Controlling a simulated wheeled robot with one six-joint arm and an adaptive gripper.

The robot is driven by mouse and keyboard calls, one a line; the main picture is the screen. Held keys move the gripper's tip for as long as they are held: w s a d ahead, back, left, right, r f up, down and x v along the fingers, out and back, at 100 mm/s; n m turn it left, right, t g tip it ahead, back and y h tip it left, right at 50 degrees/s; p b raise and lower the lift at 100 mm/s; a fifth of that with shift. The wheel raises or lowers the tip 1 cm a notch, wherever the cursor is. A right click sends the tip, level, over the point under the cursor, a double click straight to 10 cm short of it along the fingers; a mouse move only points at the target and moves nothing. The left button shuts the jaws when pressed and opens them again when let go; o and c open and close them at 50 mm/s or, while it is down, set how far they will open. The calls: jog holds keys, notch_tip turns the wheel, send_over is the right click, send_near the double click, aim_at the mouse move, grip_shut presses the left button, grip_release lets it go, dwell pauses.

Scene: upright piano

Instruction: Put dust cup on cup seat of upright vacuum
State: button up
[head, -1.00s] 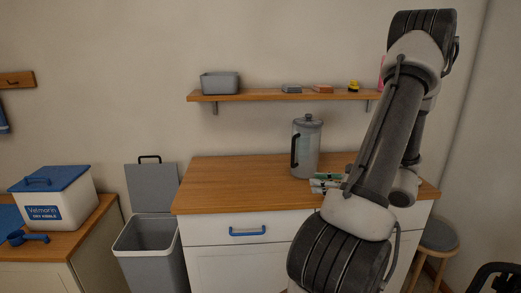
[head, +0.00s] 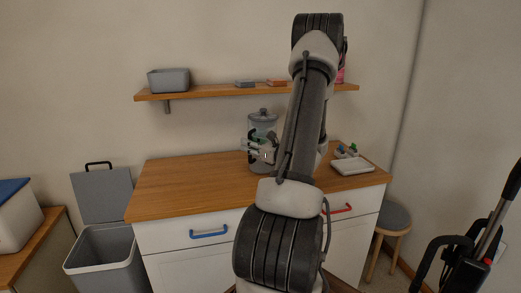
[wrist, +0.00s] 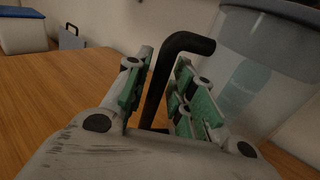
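The dust cup (head: 262,124) is a clear canister with a grey lid, standing upright on the wooden counter (head: 185,185). In the wrist view the cup (wrist: 262,85) is at the right, with its black hooked handle (wrist: 185,42) in the middle. My gripper (head: 262,153) is at the cup's handle side. In the wrist view my gripper (wrist: 165,58) has its green-padded fingers on either side of the handle, with narrow gaps visible, so it looks open. The upright vacuum (head: 468,265), black with red, shows partly at the right edge; its cup seat cannot be made out.
A white tray (head: 352,167) lies at the counter's right. A shelf (head: 215,92) with a grey bin (head: 168,80) hangs above. A stool (head: 393,218) stands between counter and vacuum. An open-lidded waste bin (head: 105,255) stands left. The counter's left half is clear.

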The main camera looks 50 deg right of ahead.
grip_shut()
dwell(0.3)
